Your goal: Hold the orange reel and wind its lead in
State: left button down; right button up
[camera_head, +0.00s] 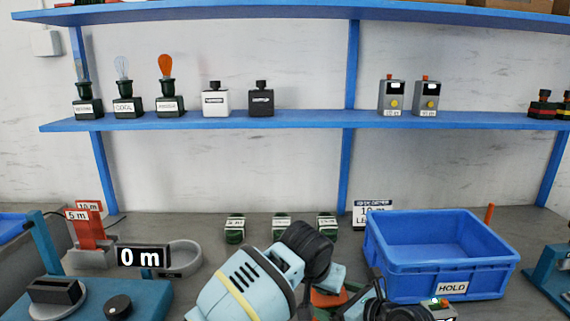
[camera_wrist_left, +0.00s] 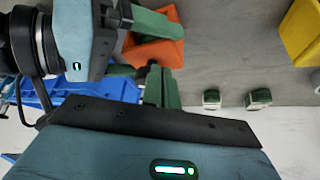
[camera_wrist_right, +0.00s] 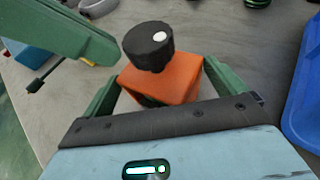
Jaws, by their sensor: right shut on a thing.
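The orange reel (camera_wrist_right: 175,80) has a black round knob (camera_wrist_right: 150,45) with a white dot on top. My right gripper (camera_wrist_right: 160,88) is shut on it, one green finger on each side. In the head view, only a small orange part of the reel (camera_head: 328,298) shows between my arms. In the left wrist view, the reel (camera_wrist_left: 155,50) lies just beyond my left gripper (camera_wrist_left: 162,72), whose green fingers are together with nothing clear between them. A thin dark rod or cord with a dark end (camera_wrist_right: 38,82) hangs by my left finger. I cannot tell if it is the lead.
A blue machine (camera_head: 140,298) with a "0 m" display (camera_head: 143,257) and a grey ring (camera_head: 181,259) are at left. Several small green blocks (camera_head: 281,227) stand behind. A shelf (camera_head: 300,120) of bulbs and boxes runs above.

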pick_arm(q)
jog(key=shift+w+a, duration=0.15)
jog(key=shift+w, duration=0.1)
pick_arm(e)
jog(key=shift+a, duration=0.1)
dwell(0.3)
pick_arm(q)
jog(key=shift+s+a, duration=0.1)
jog(key=shift+s, duration=0.05)
jog(key=shift+s+a, duration=0.15)
jog(key=shift+a, duration=0.05)
notch_tip(320, 180, up, 6)
dwell(0.8)
notch_tip(320, 180, down, 6)
jog(key=s+d, duration=0.1)
jog(key=d, duration=0.1)
dwell(1.0)
jog(key=shift+w+d, duration=0.15)
jog(key=shift+w, duration=0.05)
dwell(0.7)
jog(key=shift+w+a, duration=0.35)
jog(key=shift+a, duration=0.25)
dwell(0.5)
